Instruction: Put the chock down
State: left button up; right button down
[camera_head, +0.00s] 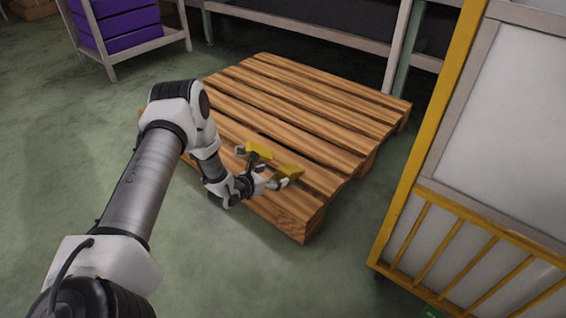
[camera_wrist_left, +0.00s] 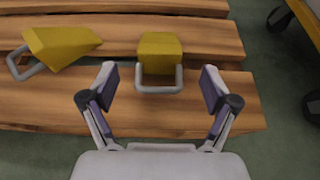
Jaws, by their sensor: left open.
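Two yellow chocks with grey handles rest on the wooden pallet (camera_head: 345,95). One chock (camera_wrist_left: 160,52) lies straight ahead in the wrist view, its grey handle between my fingers; in the head view it is the right-hand one (camera_head: 291,170). The other chock (camera_wrist_left: 60,45) lies tilted to the left, and in the head view it also shows (camera_head: 259,149). My left gripper (camera_wrist_left: 161,88) is open, its fingers apart on either side of the handle and not closed on it. In the head view the gripper (camera_head: 266,182) is low over the pallet's near edge. My right gripper is out of view.
A yellow-framed cart with white panels (camera_head: 480,130) stands right of the pallet. A rack with purple bins (camera_head: 120,22) stands at the back left. A long frame (camera_head: 300,22) runs behind the pallet. Green floor (camera_head: 60,150) is clear at the left.

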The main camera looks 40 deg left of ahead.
pick_arm(q)
jog(key=v, duration=0.2)
jog(key=shift+s+r+p, duration=0.2)
jog(key=shift+s+p, duration=0.1)
jog(key=shift+p, duration=0.1)
jog(key=s+d+f+m+g+h, duration=0.3)
jog(key=s+d+f+m+g, duration=0.15)
jog(key=s+d, duration=0.35)
jog(key=s+d+f+m+g+h, duration=0.35)
jog(key=s+d+g, duration=0.2)
jog(key=d, duration=0.45)
jog(key=s+a+m+g+y, duration=0.2)
jog(key=s+m+g+y, duration=0.55)
jog(key=s+m, duration=1.35)
jog(key=d+m+t, duration=0.1)
jog(key=m, duration=0.1)
jog(key=d+r+m+t, duration=0.1)
jog(key=t, duration=0.1)
jog(key=w+d+r+m+t, duration=0.1)
jog(key=m, duration=0.1)
jog(key=shift+d+m, duration=0.3)
jog(key=shift+d, duration=0.1)
